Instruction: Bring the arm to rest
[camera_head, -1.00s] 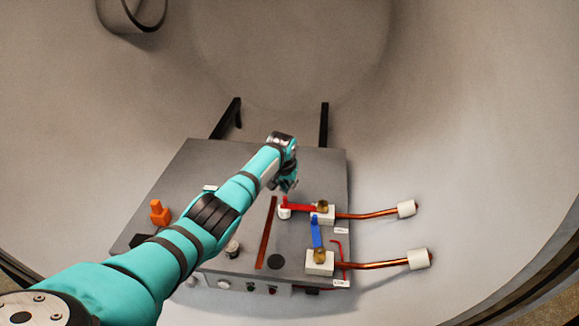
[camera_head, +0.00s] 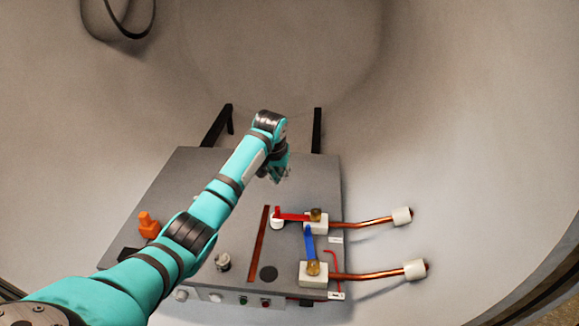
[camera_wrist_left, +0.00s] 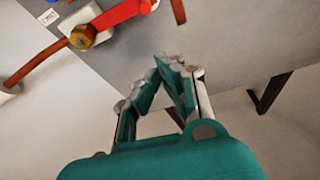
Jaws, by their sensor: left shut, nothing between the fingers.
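My left arm (camera_head: 209,210) comes in from the lower left and reaches over the grey box (camera_head: 190,170). Its left gripper (camera_head: 278,175) is above the far part of the box top, behind the red-handled valve (camera_head: 293,216). In the left wrist view the gripper's fingers (camera_wrist_left: 168,62) meet at their tips, shut with nothing between them. The red handle (camera_wrist_left: 122,14) shows at the top left of that view, apart from the fingers. My right gripper is not in view.
A blue-handled valve (camera_head: 309,243) stands in front of the red one. Copper pipes (camera_head: 365,222) with white ends stick out to the right. An orange part (camera_head: 148,225) and a knob (camera_head: 223,261) stand on the box. The curved chamber wall (camera_head: 450,130) surrounds it, with free room above.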

